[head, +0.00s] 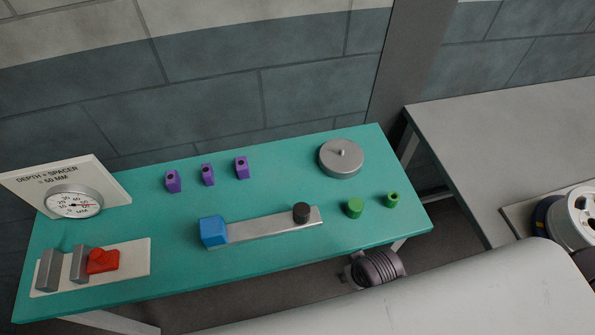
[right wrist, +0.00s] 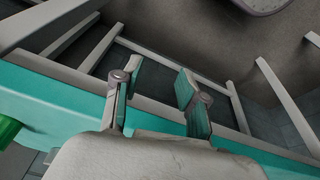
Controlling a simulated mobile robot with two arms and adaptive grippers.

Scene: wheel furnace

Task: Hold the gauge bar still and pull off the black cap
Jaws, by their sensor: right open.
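The gauge bar (head: 262,226) is a flat grey metal bar lying on the teal table, with a blue block (head: 213,231) at its left end. The black cap (head: 302,212) is a short dark cylinder standing on the bar near its right end. In the right wrist view, my right gripper (right wrist: 158,76) is open with nothing between its fingers. It is by the teal table edge, away from the bar and cap, which do not show in that view. My left gripper is not in view.
Two green cylinders (head: 355,208) (head: 392,200) stand right of the bar. Behind are several purple blocks (head: 208,174) and a grey disc (head: 341,158). A dial gauge (head: 74,203) and a red part (head: 102,261) on a pale plate (head: 136,262) are at left. A grey table (head: 500,130) is at right.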

